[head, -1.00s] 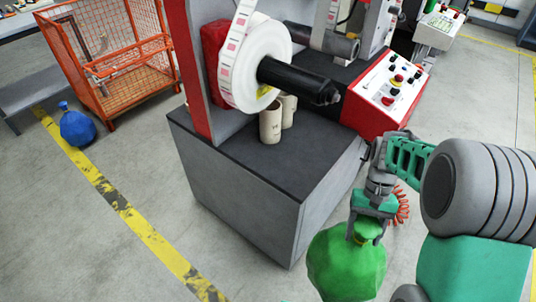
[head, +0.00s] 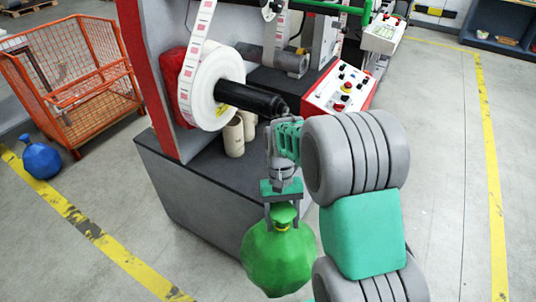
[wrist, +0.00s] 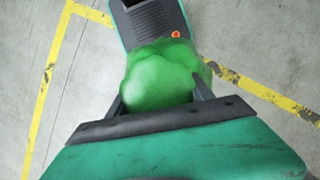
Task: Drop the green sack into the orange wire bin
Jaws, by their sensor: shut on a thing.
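The green sack (head: 278,262) hangs from my gripper (head: 283,212) in front of the machine's base in the head view. My gripper is shut on its tied neck. In the wrist view the green sack (wrist: 160,78) sits between the fingers of my gripper (wrist: 160,103), its top bulging out. The orange wire bin (head: 80,85) stands at the upper left of the head view, on the floor beyond the yellow line, well apart from the sack. Its front side has a lower opening, and its inside looks empty.
A blue sack (head: 41,158) lies on the floor before the bin. The label rewinder (head: 200,195), with its white roll (head: 215,88) and black shaft, stands between my gripper and the bin. Clear floor lies at the left front and right.

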